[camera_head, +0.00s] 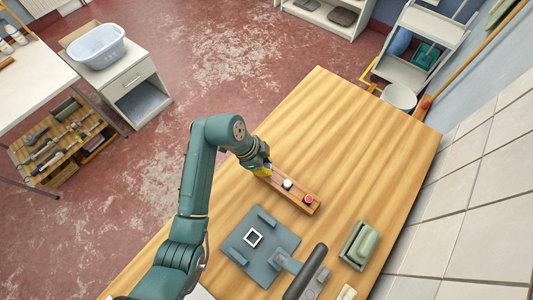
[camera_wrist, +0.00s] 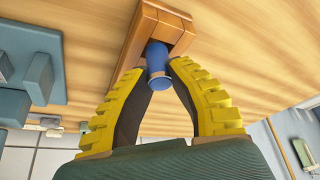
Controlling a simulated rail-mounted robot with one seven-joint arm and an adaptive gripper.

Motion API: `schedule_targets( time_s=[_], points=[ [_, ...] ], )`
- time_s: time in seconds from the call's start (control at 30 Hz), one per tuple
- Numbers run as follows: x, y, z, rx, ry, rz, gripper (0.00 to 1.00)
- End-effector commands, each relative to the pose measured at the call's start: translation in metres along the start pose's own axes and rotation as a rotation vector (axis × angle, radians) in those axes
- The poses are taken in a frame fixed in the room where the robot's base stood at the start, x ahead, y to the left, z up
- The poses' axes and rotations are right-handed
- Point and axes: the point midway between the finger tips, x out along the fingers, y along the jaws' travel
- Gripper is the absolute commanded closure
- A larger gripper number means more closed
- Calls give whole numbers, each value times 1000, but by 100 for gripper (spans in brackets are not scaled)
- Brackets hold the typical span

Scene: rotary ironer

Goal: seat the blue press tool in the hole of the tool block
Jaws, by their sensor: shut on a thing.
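My gripper (camera_head: 263,169) is at the upper left end of a wooden rack (camera_head: 298,192) on the table. In the wrist view its yellow-padded fingers (camera_wrist: 160,80) are shut on the blue press tool (camera_wrist: 159,62). The tool is a blue cylinder, standing at the rack's end (camera_wrist: 148,22); I cannot tell whether it is still in its slot. The head view hides it behind the gripper.
A white-topped tool (camera_head: 287,184) and a red-topped tool (camera_head: 309,199) stand in the rack. A green object (camera_head: 360,245) lies farther right. The table's upper part (camera_head: 350,120) is clear.

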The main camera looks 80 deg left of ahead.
Motion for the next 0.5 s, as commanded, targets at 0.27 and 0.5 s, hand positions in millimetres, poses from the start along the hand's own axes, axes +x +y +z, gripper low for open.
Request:
schedule_targets(
  time_s=[0.27,0.5],
  points=[
    [17,0,7,1,-1,-1,100],
    [20,0,8,1,-1,0,75]
  ],
)
